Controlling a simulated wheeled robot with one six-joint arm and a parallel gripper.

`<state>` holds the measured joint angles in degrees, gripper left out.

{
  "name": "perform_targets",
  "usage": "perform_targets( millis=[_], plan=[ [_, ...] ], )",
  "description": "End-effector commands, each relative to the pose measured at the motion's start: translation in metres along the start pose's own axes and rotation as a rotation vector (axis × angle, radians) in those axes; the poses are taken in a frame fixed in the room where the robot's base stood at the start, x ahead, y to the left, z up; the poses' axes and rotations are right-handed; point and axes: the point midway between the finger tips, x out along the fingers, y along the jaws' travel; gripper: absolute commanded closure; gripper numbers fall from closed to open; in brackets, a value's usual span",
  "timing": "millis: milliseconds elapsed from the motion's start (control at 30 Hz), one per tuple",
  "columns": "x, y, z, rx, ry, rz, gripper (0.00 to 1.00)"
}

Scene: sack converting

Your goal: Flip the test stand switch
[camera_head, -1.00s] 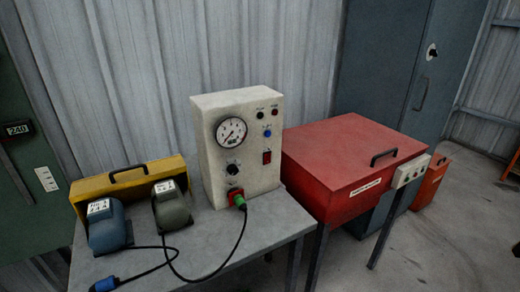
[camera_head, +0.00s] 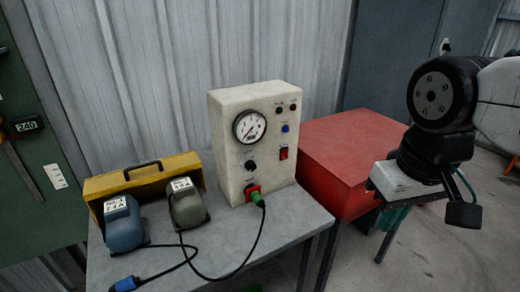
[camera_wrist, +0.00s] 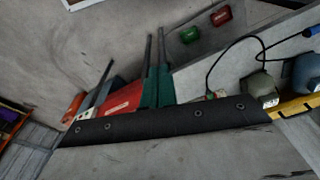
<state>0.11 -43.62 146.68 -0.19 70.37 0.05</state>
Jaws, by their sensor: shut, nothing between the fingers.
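The test stand (camera_head: 226,150) is a cream box standing upright on the grey bench. Its front has a round gauge (camera_head: 250,126), a black knob (camera_head: 250,165), a red rocker switch (camera_head: 283,153), a blue button (camera_head: 285,128) and small dark and red buttons above. I cannot tell the switch's position. A green plug (camera_head: 258,200) with a black cable sits in a red socket low on the front. My gripper (camera_head: 405,182) is at the right, in front of the red cabinet and well apart from the stand. It is shut and empty; its fingertips are not clear.
The grey bench (camera_head: 215,240) also holds a blue motor (camera_head: 122,222), a grey-green motor (camera_head: 188,204) and a yellow case (camera_head: 150,175). The red cabinet (camera_head: 345,140) stands right of the stand. The wrist view shows red (camera_wrist: 222,15) and green (camera_wrist: 190,35) bins by the bench.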

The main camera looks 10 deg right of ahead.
Motion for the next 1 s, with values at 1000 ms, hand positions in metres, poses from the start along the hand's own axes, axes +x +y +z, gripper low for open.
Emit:
perform_targets(
  millis=[1000],
  plan=[
    [0.040, -0.012, -0.260, 1.050, 0.150, -0.247, 1.00]
  ],
)
